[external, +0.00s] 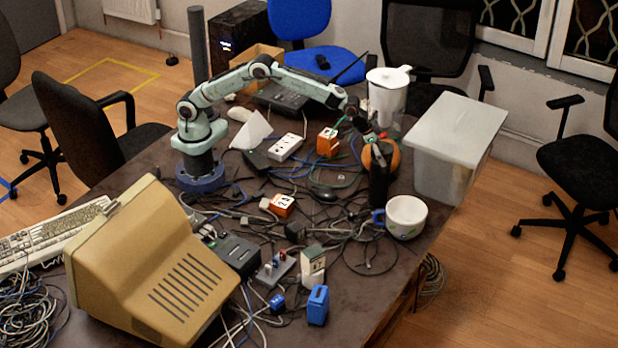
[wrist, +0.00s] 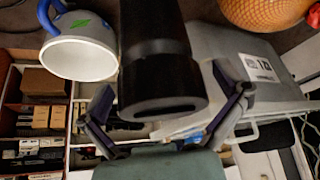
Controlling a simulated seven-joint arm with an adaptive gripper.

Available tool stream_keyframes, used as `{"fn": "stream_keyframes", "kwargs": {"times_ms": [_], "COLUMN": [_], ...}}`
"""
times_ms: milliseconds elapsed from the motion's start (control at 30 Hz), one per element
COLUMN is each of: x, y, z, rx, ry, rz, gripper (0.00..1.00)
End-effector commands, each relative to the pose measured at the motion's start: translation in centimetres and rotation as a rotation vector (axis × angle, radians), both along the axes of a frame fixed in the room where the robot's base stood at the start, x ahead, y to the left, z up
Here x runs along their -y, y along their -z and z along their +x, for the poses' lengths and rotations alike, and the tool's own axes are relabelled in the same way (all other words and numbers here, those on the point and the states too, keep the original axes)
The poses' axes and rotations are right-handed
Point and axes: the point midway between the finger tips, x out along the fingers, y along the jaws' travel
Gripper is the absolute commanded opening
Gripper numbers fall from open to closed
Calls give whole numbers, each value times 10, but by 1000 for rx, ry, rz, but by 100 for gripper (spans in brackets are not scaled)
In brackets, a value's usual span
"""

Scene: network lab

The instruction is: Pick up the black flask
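The black flask (external: 378,186) stands upright on the table between the white mug and the orange ball in the external view. My gripper (external: 372,138) is just above its top end. In the wrist view the flask (wrist: 154,60) fills the upper middle, its near end facing the camera. The fingers of my gripper (wrist: 166,98) are spread apart, one on each side of that near end. A gap shows on both sides, so the gripper is open and holds nothing.
A white mug (external: 406,216) with a blue handle stands close right of the flask. An orange ball (external: 392,154) is right behind it. A lidded grey box (external: 447,172) and a white pitcher (external: 387,97) stand beyond. Cables and sockets clutter the table to the left.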

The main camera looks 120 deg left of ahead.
Motion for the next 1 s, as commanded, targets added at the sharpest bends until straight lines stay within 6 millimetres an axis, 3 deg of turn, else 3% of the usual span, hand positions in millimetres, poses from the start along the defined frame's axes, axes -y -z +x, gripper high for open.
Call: {"fn": "stream_keyframes", "kwargs": {"times_ms": [33,167,200,633,1000], "x": [0,0,0,0,2], "y": [0,0,0,-5,-39], "z": [0,0,0,0,-4], "rx": [0,0,-1,1,5], "ry": [0,0,0,0,0], "rz": [0,0,-1,1,2], "gripper": [75,34,32,31,31]}}
